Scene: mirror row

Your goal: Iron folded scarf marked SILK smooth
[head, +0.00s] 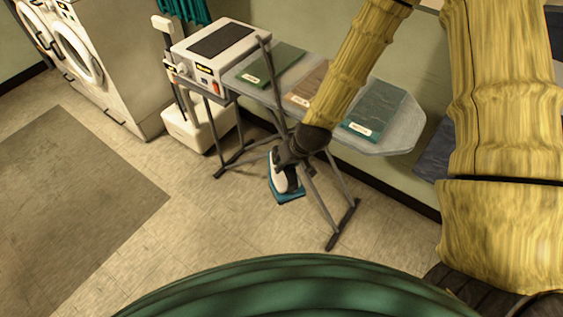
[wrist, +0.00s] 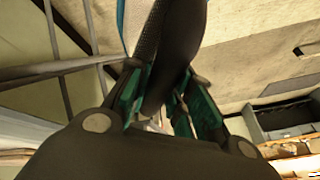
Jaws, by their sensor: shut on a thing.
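My gripper (head: 289,160) is shut on the dark handle of an iron (head: 283,190), which has a white body and a blue-teal base. The iron hangs in front of the ironing board (head: 400,135), apart from it in the picture. In the wrist view the gripper's green fingers (wrist: 168,108) close around the dark handle (wrist: 178,48). Three folded scarves lie along the board: a green one (head: 281,59) at left, a brown one (head: 309,85) in the middle, partly behind my arm, and a blue-green one (head: 378,107) at right. Each has a pale tag; the lettering is too small to read.
A white station with a dark top plate (head: 222,40) stands at the board's left end. A white bin (head: 196,128) sits below it. Washing machines (head: 85,60) line the left wall. The board's legs (head: 330,215) spread near the iron. Floor at left is clear.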

